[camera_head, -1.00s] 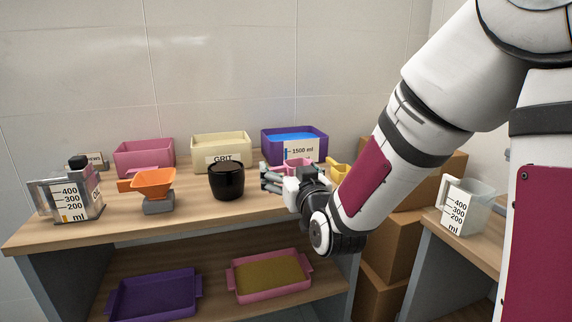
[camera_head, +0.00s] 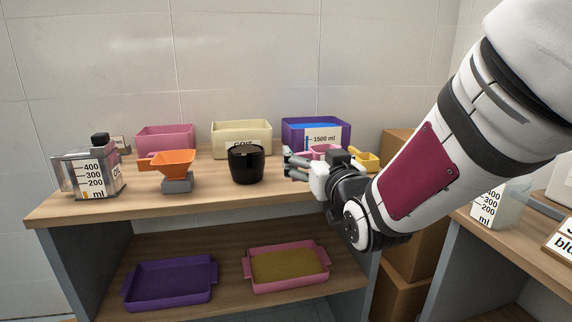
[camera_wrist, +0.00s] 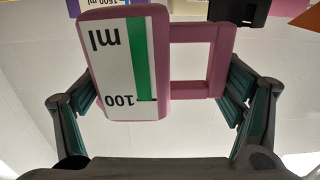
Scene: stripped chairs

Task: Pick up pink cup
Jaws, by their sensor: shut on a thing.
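The pink cup (camera_wrist: 168,62) fills the middle of the wrist view. It has a white label with a green bar, "100" and "ml", upside down in this view, and a square handle on the right. My gripper (camera_wrist: 160,88) is shut on it, with one finger at the cup's left side and one at the handle side. In the head view the cup (camera_head: 325,149) shows only partly behind my gripper (camera_head: 297,166), above the right end of the bench top. I cannot tell whether its base touches the bench.
A black pot (camera_head: 246,164) stands close left of my gripper. A yellow cup (camera_head: 366,161) is close right. Behind are a purple bin (camera_head: 342,133), a cream bin (camera_head: 225,139) and a pink bin (camera_head: 165,140). An orange scale (camera_head: 174,163) and a clear container (camera_head: 78,177) stand left.

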